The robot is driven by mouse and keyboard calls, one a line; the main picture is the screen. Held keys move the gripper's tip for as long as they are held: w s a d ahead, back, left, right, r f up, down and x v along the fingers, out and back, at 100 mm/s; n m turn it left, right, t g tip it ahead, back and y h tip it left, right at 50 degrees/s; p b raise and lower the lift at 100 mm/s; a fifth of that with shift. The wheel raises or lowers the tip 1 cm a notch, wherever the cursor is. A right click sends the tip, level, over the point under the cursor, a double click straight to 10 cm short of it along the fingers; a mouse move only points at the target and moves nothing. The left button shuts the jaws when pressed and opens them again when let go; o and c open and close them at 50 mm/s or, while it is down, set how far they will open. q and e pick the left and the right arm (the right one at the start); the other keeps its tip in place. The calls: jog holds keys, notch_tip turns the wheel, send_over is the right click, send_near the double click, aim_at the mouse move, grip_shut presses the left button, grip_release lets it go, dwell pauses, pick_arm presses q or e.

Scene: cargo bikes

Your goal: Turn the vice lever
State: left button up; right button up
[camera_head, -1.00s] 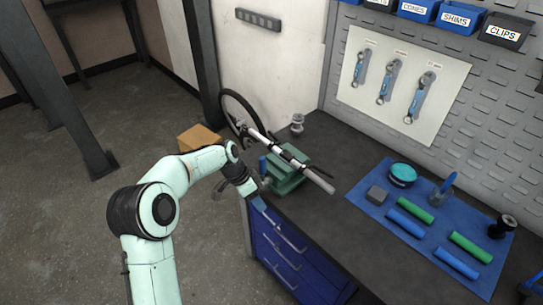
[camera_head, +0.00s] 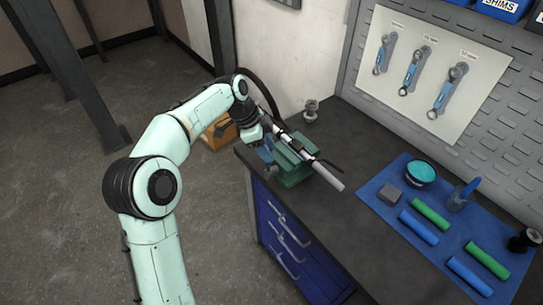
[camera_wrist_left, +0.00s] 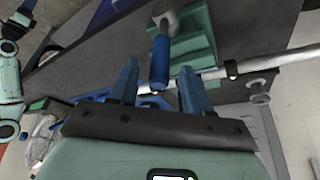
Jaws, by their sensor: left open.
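The green vice (camera_head: 291,172) stands at the bench's near-left corner, clamped around a silver bike tube (camera_head: 325,175). The vice also shows at the top of the left wrist view (camera_wrist_left: 203,40), with the tube (camera_wrist_left: 285,58) running to the right. The vice lever (camera_wrist_left: 160,60) has a blue handle, pointing toward my gripper in that view. My left gripper (camera_wrist_left: 158,67) is open, a blue finger on either side of the handle; I see no grip on it. In the head view my left gripper (camera_head: 264,148) is beside the vice and mostly hides the lever. My right gripper is not in view.
A blue mat (camera_head: 393,225) with green and blue rolls, a grey block and a teal-topped tin lies on the bench's right. A small metal part (camera_head: 311,110) stands behind the vice. Blue drawers (camera_head: 285,240) are below. A cardboard box (camera_head: 217,133) is on the floor.

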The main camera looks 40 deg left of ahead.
pick_arm(q)
jog(key=shift+x, duration=1.2)
jog(key=shift+w+d+f, duration=0.1)
jog(key=shift+d+f, duration=0.1)
jog(key=shift+f, duration=0.3)
grip_shut()
